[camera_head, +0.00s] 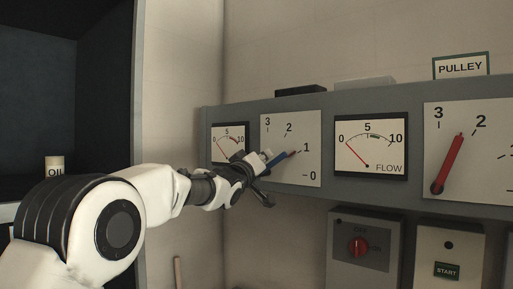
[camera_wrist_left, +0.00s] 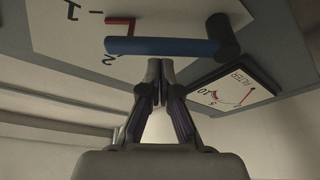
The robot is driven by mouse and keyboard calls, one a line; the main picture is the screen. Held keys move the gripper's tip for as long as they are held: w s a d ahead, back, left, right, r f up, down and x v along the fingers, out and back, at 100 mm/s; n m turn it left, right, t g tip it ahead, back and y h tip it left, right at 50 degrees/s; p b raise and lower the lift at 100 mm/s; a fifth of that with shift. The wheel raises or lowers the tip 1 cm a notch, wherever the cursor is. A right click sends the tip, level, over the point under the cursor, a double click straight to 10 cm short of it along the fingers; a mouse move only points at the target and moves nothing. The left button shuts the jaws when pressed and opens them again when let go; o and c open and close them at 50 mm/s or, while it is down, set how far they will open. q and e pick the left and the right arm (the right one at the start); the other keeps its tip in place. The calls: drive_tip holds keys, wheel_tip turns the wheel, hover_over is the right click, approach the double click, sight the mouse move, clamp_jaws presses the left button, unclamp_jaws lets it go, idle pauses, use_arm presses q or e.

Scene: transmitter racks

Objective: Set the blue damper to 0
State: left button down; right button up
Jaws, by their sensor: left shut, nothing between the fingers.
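The blue damper lever (camera_head: 279,159) sits on a white dial plate (camera_head: 300,128) marked 0 to 3, and its free end points close to the 1. In the left wrist view the blue lever (camera_wrist_left: 165,47) runs left from a dark pivot (camera_wrist_left: 224,36), with a thin red bracket mark (camera_wrist_left: 120,22) by its free end near the 1. My left gripper (camera_head: 262,165) is at the lever's pivot side, hiding part of it. In the wrist view its fingertips (camera_wrist_left: 160,68) are shut and empty, just below the lever; contact cannot be told. My right gripper is not in view.
A flow gauge (camera_head: 370,145) is right of the dial, and a red lever (camera_head: 451,163) on another dial stands further right. A small gauge (camera_head: 230,141) is left, behind my arm. Below are a red knob box (camera_head: 358,246) and a START box (camera_head: 447,270).

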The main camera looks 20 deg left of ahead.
use_arm(q)
drive_tip(key=shift+s+d+f, duration=0.15)
drive_tip(key=shift+d, duration=0.05)
drive_tip(key=shift+f, duration=0.1)
drive_tip(key=shift+d+f+m+h, duration=0.2)
drive_tip(key=shift+f+m+h, duration=0.1)
drive_tip(key=shift+m, duration=0.6)
drive_tip(key=shift+s+d+f+m+h+b, duration=0.15)
drive_tip(key=shift+m+h+b, duration=0.1)
drive_tip(key=shift+m, duration=0.25)
drive_tip(key=shift+d+f+m+h+b, duration=0.1)
drive_tip(key=shift+f+m+h+b, duration=0.1)
drive_tip(key=shift+m, duration=0.3)
drive_tip(key=shift+s+d+f+m+g+h+b, duration=0.15)
drive_tip(key=shift+f+m+h, duration=0.2)
drive_tip(key=shift+m, duration=0.6)
drive_tip(key=shift+w+d+f+m+g+h+b, duration=0.1)
drive_tip(key=shift+f+m+h, duration=0.3)
drive_tip(key=shift+m, duration=0.6)
drive_tip(key=shift+s+d+f+m+g+h+b, duration=0.15)
drive_tip(key=shift+m+h, duration=0.35)
drive_tip(key=shift+m, duration=0.45)
